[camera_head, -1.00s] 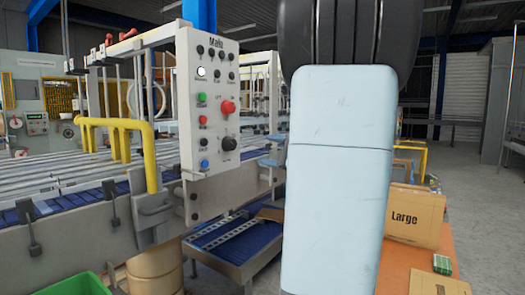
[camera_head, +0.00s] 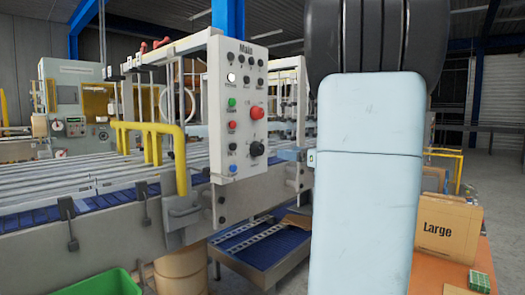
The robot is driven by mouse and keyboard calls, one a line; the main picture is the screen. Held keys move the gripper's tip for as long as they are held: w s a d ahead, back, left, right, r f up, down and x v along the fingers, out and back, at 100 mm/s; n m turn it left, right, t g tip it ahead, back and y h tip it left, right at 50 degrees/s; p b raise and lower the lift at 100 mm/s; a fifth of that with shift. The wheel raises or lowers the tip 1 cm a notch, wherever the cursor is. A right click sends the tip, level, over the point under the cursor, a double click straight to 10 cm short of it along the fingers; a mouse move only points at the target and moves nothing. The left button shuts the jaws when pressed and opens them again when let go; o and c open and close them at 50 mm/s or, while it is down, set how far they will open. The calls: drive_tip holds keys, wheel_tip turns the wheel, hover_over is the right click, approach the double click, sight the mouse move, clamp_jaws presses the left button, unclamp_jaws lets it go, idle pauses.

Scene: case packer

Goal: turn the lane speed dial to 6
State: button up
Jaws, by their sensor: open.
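The control panel (camera_head: 241,165) marked "Main" stands upright at the conveyor's near end, left of centre in the head view. A black round dial (camera_head: 257,149) sits low on its right side, below a large red button (camera_head: 256,112). I cannot read the dial's scale or its setting, or tell whether it is the lane speed dial. Small black knobs, a white lamp and green, red and blue buttons share the panel. My arm's pale blue link fills the right of centre, apart from the panel in the picture. My gripper is not in view.
The conveyor (camera_head: 90,190) with grey rollers and a yellow guard rail (camera_head: 180,160) lies left of the panel. A blue-floored tray (camera_head: 262,245) sits below it. A green bin (camera_head: 95,285) is at bottom left. A box marked "Large" (camera_head: 447,228) stands on an orange surface at right.

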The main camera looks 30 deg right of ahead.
sight(261, 149)
drive_tip(key=x, duration=1.2)
drive_tip(key=shift+w+a, duration=0.1)
drive_tip(key=shift+w, duration=0.15)
drive_tip(key=shift+f, duration=0.1)
drive_tip(key=c, duration=1)
